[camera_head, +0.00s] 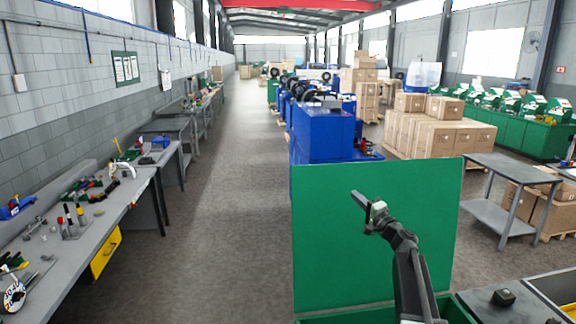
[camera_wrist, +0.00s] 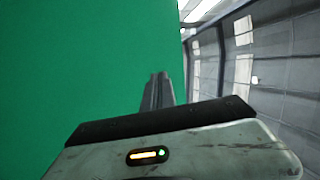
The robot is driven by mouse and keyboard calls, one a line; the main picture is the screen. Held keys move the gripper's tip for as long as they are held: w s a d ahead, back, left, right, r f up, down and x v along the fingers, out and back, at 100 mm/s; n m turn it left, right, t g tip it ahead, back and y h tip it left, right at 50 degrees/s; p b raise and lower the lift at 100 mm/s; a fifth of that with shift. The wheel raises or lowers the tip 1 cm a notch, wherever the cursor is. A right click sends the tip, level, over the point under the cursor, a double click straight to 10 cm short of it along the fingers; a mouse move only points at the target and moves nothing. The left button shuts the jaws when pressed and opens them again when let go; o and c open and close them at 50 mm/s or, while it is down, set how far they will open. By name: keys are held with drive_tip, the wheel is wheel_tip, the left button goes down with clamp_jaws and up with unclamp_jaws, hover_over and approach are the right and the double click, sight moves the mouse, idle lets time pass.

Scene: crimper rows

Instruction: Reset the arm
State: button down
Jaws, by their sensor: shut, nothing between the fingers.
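My arm rises from the lower right in the head view, in front of a green panel (camera_head: 350,270). My gripper (camera_head: 356,197) is at its raised end, pointing up and to the left. The fingers are together with nothing between them. I cannot tell how far the panel is from the fingertips.
A workbench (camera_head: 70,250) with many tools runs along the left wall. A wide aisle (camera_head: 235,180) is clear. Blue machines (camera_head: 325,135) stand behind the panel. Stacked cartons (camera_head: 430,140) and a grey table (camera_head: 510,165) are at the right.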

drive_tip(key=s+a+f+n+g+y+b, duration=0.1)
drive_tip(key=s+a+f+n+g+b, duration=0.35)
drive_tip(key=s+a+f, duration=0.6)
drive_tip(key=s+a+f+n+g+b, duration=0.2)
drive_tip(key=s+a+f+n+g, duration=0.45)
drive_tip(key=a+f, duration=0.7)
drive_tip(key=s+d+f+n+g+h+b, duration=0.1)
drive_tip(key=s+d+f+g+h+b, duration=0.2)
drive_tip(key=s+f, duration=0.75)
drive_tip(key=s+d+f+m+g+h+p, duration=0.1)
drive_tip(key=s+d+f+g+h, duration=0.2)
drive_tip(key=s+d+h, duration=0.3)
drive_tip(key=s+d+g, duration=0.1)
drive_tip(key=s+d, duration=0.4)
drive_tip(key=shift+h+p, duration=0.3)
drive_tip(key=shift+p, duration=0.1)
drive_tip(key=shift+d+f, duration=0.1)
